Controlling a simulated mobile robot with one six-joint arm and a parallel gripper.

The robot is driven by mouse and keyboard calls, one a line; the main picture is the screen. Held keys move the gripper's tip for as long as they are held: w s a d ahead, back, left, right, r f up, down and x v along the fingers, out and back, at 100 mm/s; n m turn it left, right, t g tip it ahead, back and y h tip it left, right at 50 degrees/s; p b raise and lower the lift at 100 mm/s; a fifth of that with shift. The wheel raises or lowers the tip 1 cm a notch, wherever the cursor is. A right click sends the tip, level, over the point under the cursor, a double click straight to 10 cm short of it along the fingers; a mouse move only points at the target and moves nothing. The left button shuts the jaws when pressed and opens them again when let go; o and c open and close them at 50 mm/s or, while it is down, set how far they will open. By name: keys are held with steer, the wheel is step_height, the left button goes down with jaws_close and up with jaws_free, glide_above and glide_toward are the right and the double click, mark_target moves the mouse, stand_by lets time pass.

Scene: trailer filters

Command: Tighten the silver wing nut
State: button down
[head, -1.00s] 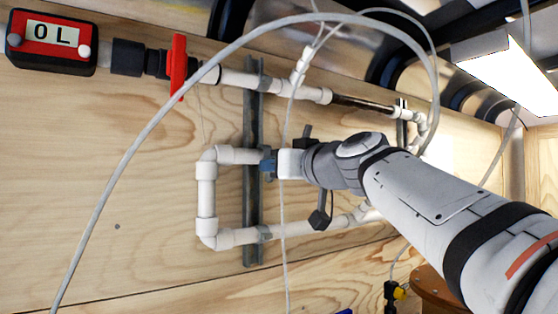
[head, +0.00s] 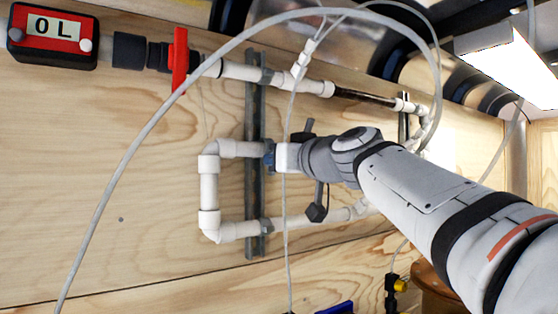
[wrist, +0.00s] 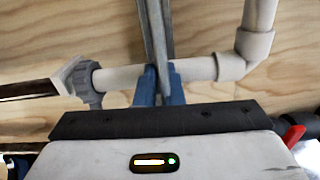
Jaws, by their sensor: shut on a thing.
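My gripper (head: 269,157) is at the vertical metal strut (head: 255,190), where the middle white pipe (head: 238,149) crosses it. In the wrist view its two blue fingers (wrist: 158,86) are close together in front of the white pipe (wrist: 198,69) and the strut (wrist: 158,30). They are shut on the small silver wing nut at the pipe clamp. The nut itself is almost wholly hidden by the fingers and my gripper's body, so its angle cannot be told.
A red valve handle (head: 180,60) and a red-black gauge reading "0L" (head: 53,35) are at upper left. A grey hose (head: 130,150) arcs across the head view, and a thin cable hangs close to my gripper. A grey union nut (wrist: 84,82) sits left of my fingers.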

steer(key=shift+m, duration=0.4)
steer(key=shift+w+d+f+m, duration=0.1)
steer(key=shift+m, duration=3.8)
steer(key=shift+w+d+f+m, duration=0.1)
steer(key=shift+m, duration=3.8)
